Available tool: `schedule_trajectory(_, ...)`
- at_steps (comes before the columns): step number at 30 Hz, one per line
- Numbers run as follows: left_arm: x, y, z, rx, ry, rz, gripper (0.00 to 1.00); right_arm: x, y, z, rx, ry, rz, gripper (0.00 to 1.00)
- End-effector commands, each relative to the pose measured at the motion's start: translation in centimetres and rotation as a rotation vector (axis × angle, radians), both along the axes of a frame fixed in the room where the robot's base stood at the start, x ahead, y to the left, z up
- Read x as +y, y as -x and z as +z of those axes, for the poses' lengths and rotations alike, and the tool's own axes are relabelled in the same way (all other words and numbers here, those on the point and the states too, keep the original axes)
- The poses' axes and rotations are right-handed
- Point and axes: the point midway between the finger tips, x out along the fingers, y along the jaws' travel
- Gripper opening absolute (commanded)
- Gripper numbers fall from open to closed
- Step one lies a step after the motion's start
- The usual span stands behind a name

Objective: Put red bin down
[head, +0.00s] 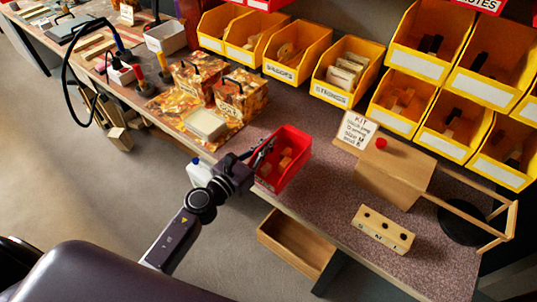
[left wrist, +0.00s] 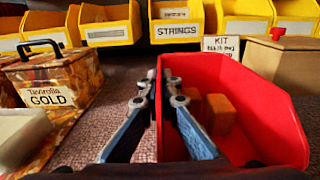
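The red bin (head: 291,171) is at the bench's front edge in the head view, with orange-brown blocks (head: 286,160) inside. I cannot tell whether its base touches the bench. My left gripper (head: 264,152) is at the bin's left wall. In the left wrist view the red bin (left wrist: 262,110) fills the right side, and the fingers of my left gripper (left wrist: 163,92) are close together with the bin's thin wall between them, one finger outside and one inside. The bin looks roughly level. My right gripper is not in view.
Patterned boxes (head: 240,95) and a pale block (head: 206,124) stand left of the bin. Yellow bins (head: 297,56) line the back. A wooden box (head: 394,172) with a KIT card and a holed wooden block (head: 383,229) are to the right. An open drawer (head: 297,242) juts out below.

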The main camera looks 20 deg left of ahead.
Motion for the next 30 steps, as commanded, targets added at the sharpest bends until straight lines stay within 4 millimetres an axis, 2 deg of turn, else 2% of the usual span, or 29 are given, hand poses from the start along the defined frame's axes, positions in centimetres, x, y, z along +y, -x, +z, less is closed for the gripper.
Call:
schedule_trajectory(1, -0.1, 0.0, -1.4, 0.003, 0.004, 0.001, 0.00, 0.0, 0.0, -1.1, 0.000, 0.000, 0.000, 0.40)
schedule_trajectory(6, 0.0, 0.0, -3.4, 0.002, 0.003, 0.001, 0.00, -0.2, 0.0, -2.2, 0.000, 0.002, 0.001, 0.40)
schedule_trajectory(15, 0.0, 0.0, -3.4, 0.001, 0.002, 0.000, 0.00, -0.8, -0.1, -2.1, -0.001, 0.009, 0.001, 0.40)
schedule_trajectory(20, 0.0, 0.0, -3.9, 0.000, 0.001, -0.001, 0.00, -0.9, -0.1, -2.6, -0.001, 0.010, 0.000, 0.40)
schedule_trajectory(21, 0.0, 0.0, -3.7, 0.000, 0.001, -0.001, 0.07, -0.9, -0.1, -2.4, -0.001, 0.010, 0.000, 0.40)
schedule_trajectory(25, 0.0, 0.0, -3.7, 0.001, 0.001, -0.001, 0.21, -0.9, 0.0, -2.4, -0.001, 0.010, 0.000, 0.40)
schedule_trajectory(30, 0.0, 0.0, -3.7, 0.001, 0.001, -0.001, 0.22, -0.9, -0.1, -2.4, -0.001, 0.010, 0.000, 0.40)
